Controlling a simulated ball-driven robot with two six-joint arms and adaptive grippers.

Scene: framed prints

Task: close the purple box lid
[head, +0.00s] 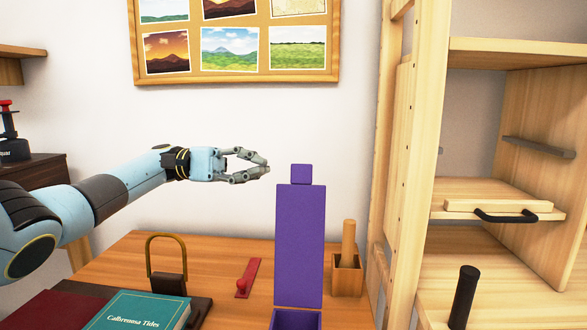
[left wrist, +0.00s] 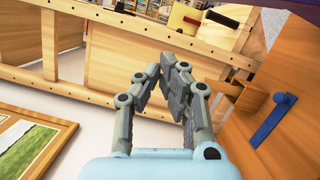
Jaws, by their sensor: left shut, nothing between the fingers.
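The purple box (head: 296,320) stands on the wooden table at the bottom of the head view, cut off by the picture edge. Its tall purple lid (head: 300,245) stands upright, open, with a small square tab (head: 301,174) on top. My left gripper (head: 267,171) is shut and empty. It is in the air just left of the tab, near its height, with a small gap seen between them in the picture. In the left wrist view its fingers (left wrist: 166,72) meet with nothing between them. My right gripper is not in view.
A wooden holder (head: 347,275) stands right of the lid, and a red-handled item (head: 245,280) lies left of it. A padlock-like object (head: 167,268) and a teal book (head: 138,312) are further left. A wooden shelf unit (head: 400,150) rises at right.

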